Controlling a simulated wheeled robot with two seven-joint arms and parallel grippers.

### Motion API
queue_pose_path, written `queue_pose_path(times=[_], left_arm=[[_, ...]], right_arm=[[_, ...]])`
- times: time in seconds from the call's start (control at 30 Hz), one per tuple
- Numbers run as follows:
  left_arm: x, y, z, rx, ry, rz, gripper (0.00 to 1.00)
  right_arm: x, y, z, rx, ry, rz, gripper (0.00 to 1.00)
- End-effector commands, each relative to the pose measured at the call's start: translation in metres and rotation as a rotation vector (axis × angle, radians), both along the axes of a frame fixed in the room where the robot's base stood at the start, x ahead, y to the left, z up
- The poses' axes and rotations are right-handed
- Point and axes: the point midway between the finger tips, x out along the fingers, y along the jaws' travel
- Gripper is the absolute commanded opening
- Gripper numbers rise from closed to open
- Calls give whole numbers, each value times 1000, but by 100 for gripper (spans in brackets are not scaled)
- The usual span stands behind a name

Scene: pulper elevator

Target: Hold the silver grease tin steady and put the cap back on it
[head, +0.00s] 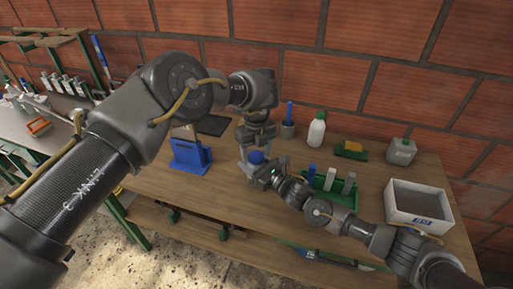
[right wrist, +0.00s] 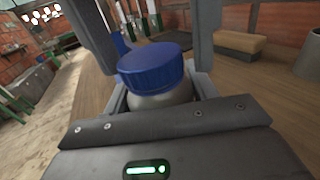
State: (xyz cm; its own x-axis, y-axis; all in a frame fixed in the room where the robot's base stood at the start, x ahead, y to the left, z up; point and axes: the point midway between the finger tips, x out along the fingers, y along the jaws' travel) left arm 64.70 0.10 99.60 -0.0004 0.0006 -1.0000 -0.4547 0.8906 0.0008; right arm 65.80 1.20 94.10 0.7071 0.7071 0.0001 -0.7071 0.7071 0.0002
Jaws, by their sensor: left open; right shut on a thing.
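The silver grease tin (right wrist: 160,102) stands between the fingers of my right gripper in the right wrist view, and the gripper is shut on it. The blue cap (right wrist: 151,67) sits on top of the tin and looks slightly tilted in this view; how firmly it is seated cannot be told. In the head view the cap (head: 256,157) shows between the two grippers, with the tin mostly hidden. My left gripper (head: 254,145) is open above the cap, its fingers on either side. My right gripper (head: 262,172) reaches in from the right, low over the table.
A blue holder (head: 190,158) stands left of the grippers. Behind are a cup with a blue marker (head: 288,130) and a white bottle (head: 316,131). A white bin (head: 419,207) stands further right. The front table is clear.

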Motion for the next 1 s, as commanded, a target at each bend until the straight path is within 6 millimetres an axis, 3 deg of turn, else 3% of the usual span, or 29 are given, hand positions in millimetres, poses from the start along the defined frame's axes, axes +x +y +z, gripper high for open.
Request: queue_pose_path(times=[0.2,0.53,0.77,0.8,0.93,1.0], left_arm=[[0,0,0,0,0,0,61],[0,0,0,0,0,-1,18],[0,0,0,-1,0,-10,17],[0,0,0,-1,0,-10,49],[0,0,0,-1,0,-10,66],[0,0,0,-1,0,-10,70]], right_arm=[[0,0,0,0,0,0,0],[0,0,0,0,0,0,0],[0,0,0,0,0,0,0],[0,0,0,0,0,0,0],[0,0,0,0,0,0,0],[0,0,0,0,0,0,0]])
